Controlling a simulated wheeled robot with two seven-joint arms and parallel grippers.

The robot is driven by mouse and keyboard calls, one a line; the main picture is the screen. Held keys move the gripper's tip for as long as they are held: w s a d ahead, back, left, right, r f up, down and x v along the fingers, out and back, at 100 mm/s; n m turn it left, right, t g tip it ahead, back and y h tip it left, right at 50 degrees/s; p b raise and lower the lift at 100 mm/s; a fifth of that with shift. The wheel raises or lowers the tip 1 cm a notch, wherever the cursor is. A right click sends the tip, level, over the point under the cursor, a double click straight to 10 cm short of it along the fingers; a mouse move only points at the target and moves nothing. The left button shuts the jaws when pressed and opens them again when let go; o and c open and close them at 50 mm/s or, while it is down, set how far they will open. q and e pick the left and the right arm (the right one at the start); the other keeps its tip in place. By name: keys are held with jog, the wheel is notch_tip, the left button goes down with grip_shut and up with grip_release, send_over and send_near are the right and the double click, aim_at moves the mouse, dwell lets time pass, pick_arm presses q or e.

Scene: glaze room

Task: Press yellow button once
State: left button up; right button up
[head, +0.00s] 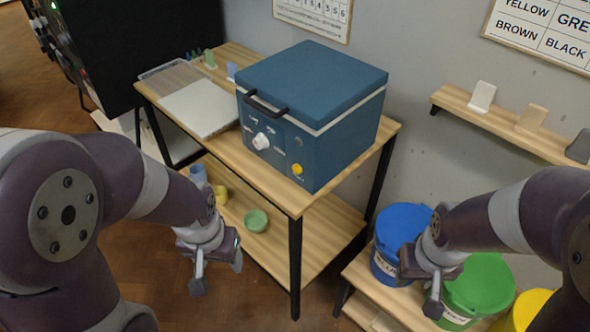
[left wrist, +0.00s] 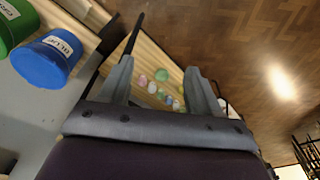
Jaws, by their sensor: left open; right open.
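The yellow button (head: 297,169) is a small round knob low on the right of the front panel of a blue box-shaped kiln (head: 318,110). The kiln stands on a wooden table, its lid down, with a white dial (head: 261,141) left of the button. My left gripper (head: 216,274) is open and empty, in front of the table and below the button's height, apart from the kiln. Its open fingers also show in the left wrist view (left wrist: 160,82). My right gripper (head: 436,290) is open by the buckets at the right, apart from the button.
The wooden table (head: 165,95) carries a white slab (head: 200,107) left of the kiln. Its lower shelf (head: 318,225) holds a green bowl (head: 256,220) and a yellow item. A blue bucket (head: 401,222) and a green bucket (head: 480,293) stand at the right. Floor in front is clear.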

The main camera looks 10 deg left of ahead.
pick_arm(q)
grip_shut()
dwell(1.5)
